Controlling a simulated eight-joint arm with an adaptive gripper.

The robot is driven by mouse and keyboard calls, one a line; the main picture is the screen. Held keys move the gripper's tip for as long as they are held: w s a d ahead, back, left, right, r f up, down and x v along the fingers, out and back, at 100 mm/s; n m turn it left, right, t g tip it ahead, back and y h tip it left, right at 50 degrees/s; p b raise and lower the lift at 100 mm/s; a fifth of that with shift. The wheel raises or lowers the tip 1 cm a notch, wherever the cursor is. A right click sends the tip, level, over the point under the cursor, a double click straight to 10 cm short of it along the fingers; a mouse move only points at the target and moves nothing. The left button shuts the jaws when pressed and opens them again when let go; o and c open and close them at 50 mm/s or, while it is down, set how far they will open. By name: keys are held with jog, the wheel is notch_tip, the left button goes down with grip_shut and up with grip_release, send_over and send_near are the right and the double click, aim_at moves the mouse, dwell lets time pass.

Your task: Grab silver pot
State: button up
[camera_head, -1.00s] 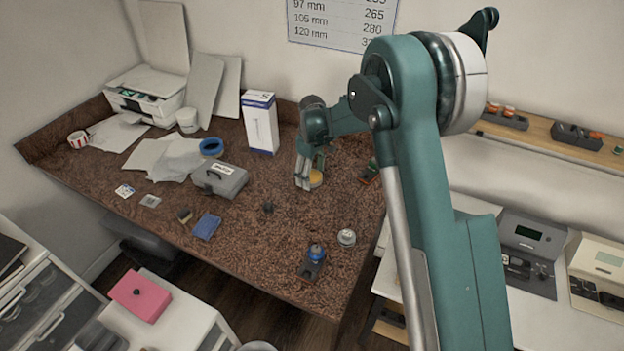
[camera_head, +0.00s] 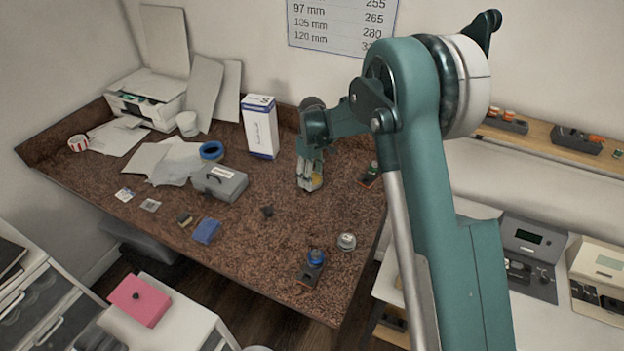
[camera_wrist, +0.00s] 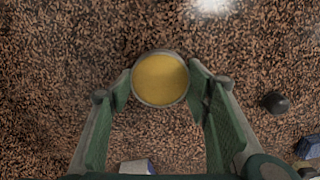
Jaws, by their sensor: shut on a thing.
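A small round pot with a silver rim and yellow contents (camera_wrist: 160,79) sits between my fingertips in the wrist view. My gripper (camera_wrist: 160,82) is shut on it, one finger pad against each side. In the head view my gripper (camera_head: 310,182) is at the right-hand part of the brown worktop, with the pot's yellow top (camera_head: 316,181) partly hidden by the fingers. I cannot tell whether the pot touches the worktop. Another silvery round pot (camera_head: 347,241) stands apart, nearer the front edge.
A tall white box (camera_head: 260,127) stands behind my gripper. A small dark knob (camera_head: 267,212) and a grey case (camera_head: 219,184) lie to the left. A holder with a blue-topped item (camera_head: 313,267) is near the front edge. The speckled worktop around my gripper is mostly clear.

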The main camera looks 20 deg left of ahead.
notch_tip(320, 180, up, 9)
dwell(0.5)
